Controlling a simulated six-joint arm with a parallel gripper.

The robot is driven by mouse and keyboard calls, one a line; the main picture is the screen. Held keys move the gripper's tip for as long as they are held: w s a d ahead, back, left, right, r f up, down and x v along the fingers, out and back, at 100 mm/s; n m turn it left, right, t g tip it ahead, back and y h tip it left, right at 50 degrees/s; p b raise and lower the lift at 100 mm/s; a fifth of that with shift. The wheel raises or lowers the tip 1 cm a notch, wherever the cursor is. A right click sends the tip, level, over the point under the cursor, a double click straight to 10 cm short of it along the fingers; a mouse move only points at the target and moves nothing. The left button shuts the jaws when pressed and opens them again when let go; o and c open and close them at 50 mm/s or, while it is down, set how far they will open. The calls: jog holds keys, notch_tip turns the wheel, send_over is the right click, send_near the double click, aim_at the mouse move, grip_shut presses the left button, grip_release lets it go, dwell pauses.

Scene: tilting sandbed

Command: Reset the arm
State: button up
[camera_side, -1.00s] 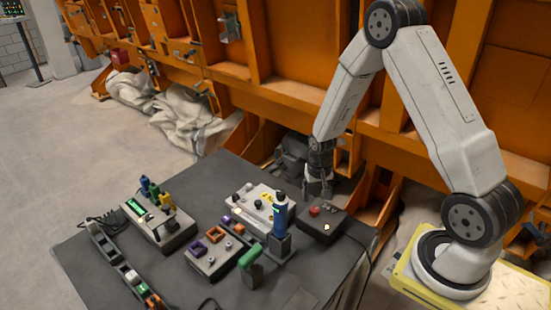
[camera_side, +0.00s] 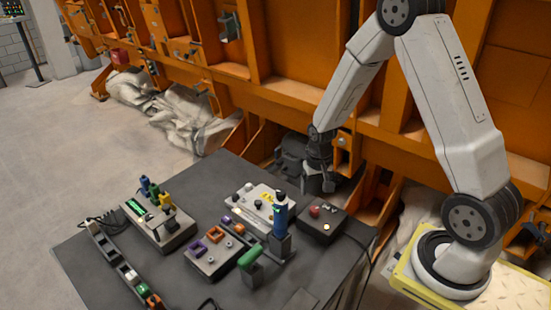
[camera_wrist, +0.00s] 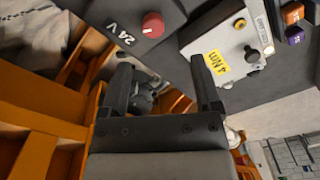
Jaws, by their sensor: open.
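My gripper (camera_side: 318,180) hangs at the back right edge of the dark table (camera_side: 105,275), behind the small dark box (camera_side: 320,226) with a red knob. In the wrist view my gripper (camera_wrist: 165,88) has its two dark fingers apart, with nothing between them. Past the fingertips, that view shows the red knob (camera_wrist: 153,25) beside a "24 V" label. The white box with a yellow label (camera_wrist: 215,62) is at the upper right of the wrist view.
On the table stand a grey box with a green display (camera_side: 160,228), a white control box (camera_side: 245,205), a blue-handled tool in a holder (camera_side: 281,220) and a green handle (camera_side: 250,256). Orange steel framing (camera_side: 285,100) rises close behind my gripper. Pale sacks (camera_side: 185,125) lie at its foot.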

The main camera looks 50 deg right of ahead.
jog(key=s+a+r+n+t, duration=0.2)
jog(key=s+a+r+n, duration=0.5)
jog(key=a+r, duration=0.3)
jog(key=shift+s+a+r, duration=0.4)
jog(key=shift+a, duration=0.7)
